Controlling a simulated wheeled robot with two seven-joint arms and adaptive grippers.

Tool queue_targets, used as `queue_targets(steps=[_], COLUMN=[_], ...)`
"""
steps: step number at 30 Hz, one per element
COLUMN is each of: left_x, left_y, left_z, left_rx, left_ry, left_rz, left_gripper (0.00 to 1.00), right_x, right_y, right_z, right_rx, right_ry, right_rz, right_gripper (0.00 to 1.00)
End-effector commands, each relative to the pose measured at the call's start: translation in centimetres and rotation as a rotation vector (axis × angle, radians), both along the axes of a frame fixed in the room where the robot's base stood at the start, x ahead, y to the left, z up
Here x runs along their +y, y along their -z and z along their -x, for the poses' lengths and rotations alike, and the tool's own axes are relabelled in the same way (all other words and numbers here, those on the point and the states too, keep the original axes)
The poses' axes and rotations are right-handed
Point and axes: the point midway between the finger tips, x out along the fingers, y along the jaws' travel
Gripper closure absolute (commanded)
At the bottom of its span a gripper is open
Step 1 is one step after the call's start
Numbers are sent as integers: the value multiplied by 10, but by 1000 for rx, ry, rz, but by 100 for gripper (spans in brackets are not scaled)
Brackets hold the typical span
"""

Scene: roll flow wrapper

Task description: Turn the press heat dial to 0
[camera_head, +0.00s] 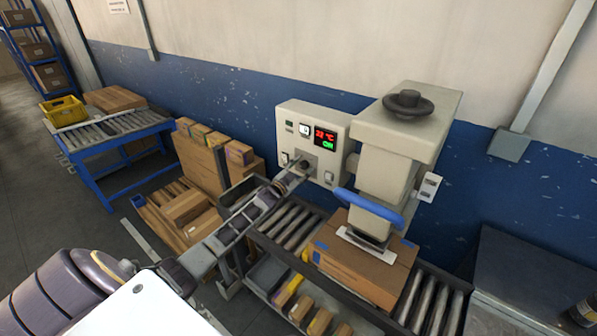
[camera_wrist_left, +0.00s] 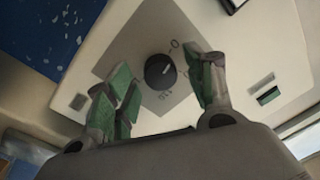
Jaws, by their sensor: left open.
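The black round heat dial (camera_wrist_left: 160,71) sits on a grey plate on the pale panel, with a light mark on its face and printed markings beside it. In the head view the dial (camera_head: 304,166) is small, on the lower part of the control box (camera_head: 291,118), partly hidden by my gripper. My left gripper (camera_head: 294,173) reaches the box front, open. In the left wrist view its green-padded fingers (camera_wrist_left: 163,92) lie on either side of the dial, with gaps; I cannot tell how deep they reach. My right gripper is not in view.
The box's display (camera_head: 325,139) shows red digits and green text. The press (camera_head: 390,165) with a blue handle (camera_head: 368,206) stands right of the box, over a carton (camera_head: 360,262) on rollers. Cartons (camera_head: 200,165) stand left of my arm.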

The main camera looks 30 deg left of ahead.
Motion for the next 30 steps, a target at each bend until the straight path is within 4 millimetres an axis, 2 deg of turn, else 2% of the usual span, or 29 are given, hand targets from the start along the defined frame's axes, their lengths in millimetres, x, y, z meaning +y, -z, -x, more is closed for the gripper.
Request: queue_targets(steps=[11,30], left_x=[1,2], left_y=[1,3], left_z=[11,58], left_rx=[0,1], left_ry=[0,0], left_rz=[0,0], left_gripper=[46,46], right_x=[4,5], right_y=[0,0], right_z=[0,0], right_rx=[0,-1], right_ry=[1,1], right_rz=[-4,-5], right_gripper=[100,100])
